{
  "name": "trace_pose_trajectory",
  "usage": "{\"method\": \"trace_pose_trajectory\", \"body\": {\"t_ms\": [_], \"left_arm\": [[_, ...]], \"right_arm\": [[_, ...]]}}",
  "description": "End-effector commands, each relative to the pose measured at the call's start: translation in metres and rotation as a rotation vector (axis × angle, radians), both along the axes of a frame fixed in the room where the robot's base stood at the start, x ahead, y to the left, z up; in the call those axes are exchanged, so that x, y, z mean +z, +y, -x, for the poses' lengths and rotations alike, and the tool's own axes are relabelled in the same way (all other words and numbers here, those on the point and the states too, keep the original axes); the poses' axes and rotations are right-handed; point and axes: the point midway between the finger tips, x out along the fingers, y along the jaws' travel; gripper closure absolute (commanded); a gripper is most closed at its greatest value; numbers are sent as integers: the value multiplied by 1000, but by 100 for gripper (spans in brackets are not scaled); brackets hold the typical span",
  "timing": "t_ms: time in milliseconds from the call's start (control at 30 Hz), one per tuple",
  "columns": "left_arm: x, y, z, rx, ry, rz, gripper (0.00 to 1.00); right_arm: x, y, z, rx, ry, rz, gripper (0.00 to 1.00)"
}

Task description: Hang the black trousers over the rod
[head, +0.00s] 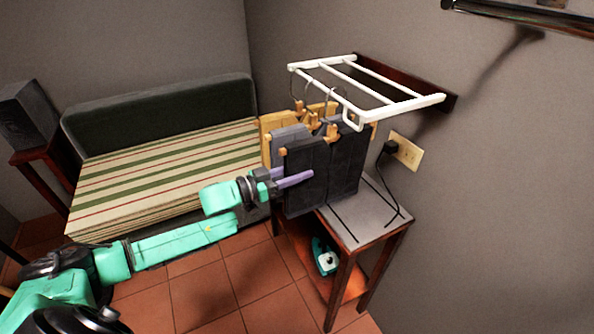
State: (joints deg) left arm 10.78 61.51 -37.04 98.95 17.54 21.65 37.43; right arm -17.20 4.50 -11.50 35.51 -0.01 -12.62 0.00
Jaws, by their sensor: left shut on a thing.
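The black trousers (307,160) hang folded, front-most in a row of garments, below the white rod (318,82) of the wall rack. Wooden clip parts show at their top corners. Thin hanger hooks rise toward the rod, but which hook belongs to the trousers is hard to tell. My left gripper (291,178) reaches in from the left. Its purple fingers are shut on the left edge of the black trousers, one finger across the front. The other finger is partly hidden. My right gripper is not in view.
Grey (288,137) and yellow (272,124) garments hang behind the trousers. A small side table (378,215) stands below, with a teal iron (325,258) on its lower shelf. A plug with cord sits in the wall outlet (406,150). A striped sofa (165,165) stands at left.

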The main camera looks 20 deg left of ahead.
Motion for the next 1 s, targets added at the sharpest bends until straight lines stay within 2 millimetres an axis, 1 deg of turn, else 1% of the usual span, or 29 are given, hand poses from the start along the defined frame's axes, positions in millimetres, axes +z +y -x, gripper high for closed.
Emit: {"method": "trace_pose_trajectory", "body": {"t_ms": [33,100,433,467,500,533,867,1000], "left_arm": [[-4,0,0,-1,-4,2,100],[-6,0,0,-2,-4,2,100],[-9,0,0,-1,-2,1,100],[-9,0,0,-1,-2,1,51],[-9,0,0,-1,-1,0,36],[-9,0,0,-1,-1,0,28],[-11,1,1,1,3,-1,28],[-13,9,10,3,4,-1,28]], "right_arm": [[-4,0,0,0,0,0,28],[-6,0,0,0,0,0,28],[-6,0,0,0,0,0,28],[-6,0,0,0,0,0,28],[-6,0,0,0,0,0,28],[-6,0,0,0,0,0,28],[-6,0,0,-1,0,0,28],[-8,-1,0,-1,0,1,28]]}}
